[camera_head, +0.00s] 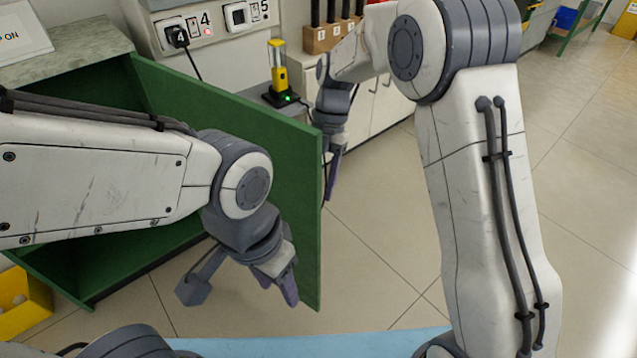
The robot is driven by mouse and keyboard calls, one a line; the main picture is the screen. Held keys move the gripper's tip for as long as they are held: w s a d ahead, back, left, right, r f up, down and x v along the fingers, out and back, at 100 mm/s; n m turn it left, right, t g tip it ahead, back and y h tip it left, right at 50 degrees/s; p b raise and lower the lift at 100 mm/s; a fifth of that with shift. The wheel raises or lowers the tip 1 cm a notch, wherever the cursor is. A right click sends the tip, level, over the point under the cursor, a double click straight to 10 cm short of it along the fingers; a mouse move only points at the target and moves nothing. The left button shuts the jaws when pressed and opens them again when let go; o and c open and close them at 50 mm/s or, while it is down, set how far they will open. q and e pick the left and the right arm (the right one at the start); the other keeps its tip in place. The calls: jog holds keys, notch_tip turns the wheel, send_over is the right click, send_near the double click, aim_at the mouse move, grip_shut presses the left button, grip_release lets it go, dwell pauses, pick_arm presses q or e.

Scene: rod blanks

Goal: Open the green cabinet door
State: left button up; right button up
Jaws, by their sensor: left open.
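The green cabinet (75,265) stands at the left with its dark green inside showing. Its green door (225,130) stands wide open, swung out toward the middle of the view. My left gripper (277,284) is open and empty, in front of the door's inner face near its lower free corner. I cannot tell whether it touches the door. My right gripper (333,172) is at the far side of the door's free edge, pointing down. The door edge partly hides it, so its jaws are unclear. No door handle shows.
A yellow tool in a black charger (280,92) stands on the grey counter behind the door. A socket panel (205,27) is on the wall. A yellow bin (22,303) is at the lower left. Tiled floor right of the door is clear.

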jog(key=p+v, duration=0.3)
jog(key=v, duration=0.7)
jog(key=shift+r+p, duration=0.2)
jog(key=shift+p, duration=0.1)
jog(key=shift+d, duration=0.1)
jog(key=s+d+f+m+t+h, duration=0.15)
jog(key=s+d+m, duration=0.35)
jog(key=m, duration=0.5)
jog(key=s+d+f+m+t, duration=0.3)
jog(key=s+d+m, duration=0.15)
jog(key=m, duration=0.55)
jog(key=s+d+f+m+t+h, duration=0.1)
jog(key=s+d+f+m+t, duration=0.25)
jog(key=m, duration=0.75)
jog(key=s+a+r+n+g+y, duration=0.1)
jog(key=s+a+r+n+g, duration=0.2)
jog(key=s+a, duration=0.35)
jog(key=s+a+r+n+g+y, duration=0.1)
jog(key=s+a+r+n, duration=0.4)
jog(key=s, duration=0.3)
notch_tip(320, 180, up, 26)
jog(key=a+p, duration=0.1)
jog(key=p, duration=2.6)
jog(key=shift+r+p, duration=0.2)
jog(key=shift+p, duration=0.2)
